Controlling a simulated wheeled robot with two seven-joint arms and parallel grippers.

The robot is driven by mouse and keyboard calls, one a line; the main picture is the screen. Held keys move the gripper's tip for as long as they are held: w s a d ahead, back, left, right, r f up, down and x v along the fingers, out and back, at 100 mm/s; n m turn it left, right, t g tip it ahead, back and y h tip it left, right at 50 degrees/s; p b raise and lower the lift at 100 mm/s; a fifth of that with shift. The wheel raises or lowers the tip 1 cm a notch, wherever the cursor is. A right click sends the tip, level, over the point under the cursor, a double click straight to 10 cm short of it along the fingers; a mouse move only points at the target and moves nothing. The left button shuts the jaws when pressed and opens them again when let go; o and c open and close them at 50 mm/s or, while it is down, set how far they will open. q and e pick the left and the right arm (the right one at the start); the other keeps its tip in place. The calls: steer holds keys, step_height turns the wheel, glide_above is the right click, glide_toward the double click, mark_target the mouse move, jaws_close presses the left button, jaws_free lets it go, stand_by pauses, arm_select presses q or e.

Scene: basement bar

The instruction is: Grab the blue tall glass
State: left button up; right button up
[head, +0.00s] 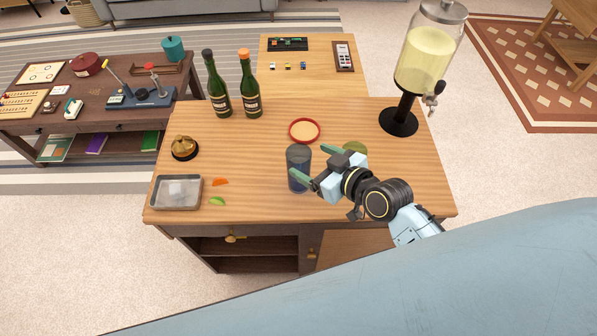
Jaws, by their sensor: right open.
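The blue tall glass (298,156) stands upright on the wooden bar counter (240,175), near the middle. My right gripper (306,160) comes in from the right with its fingers spread and pointing left at the glass. One green finger crosses in front of the lower glass; the other lies further back, to the right of the glass. The glass looks at or between the fingertips, but I cannot tell whether they touch it. My left gripper is not in view.
A red-rimmed round dish (304,130) lies just behind the glass. A green round thing (356,147) is partly hidden behind my gripper. Two bottles (218,90), a drink dispenser (424,60), a bell (184,147) and an ice tray (177,204) stand around. The counter's front right is clear.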

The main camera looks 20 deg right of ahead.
mark_target(291, 151)
steer(key=x, duration=0.7)
steer(key=shift+a+f, duration=0.1)
steer(key=shift+a, duration=0.05)
steer(key=c, duration=1.5)
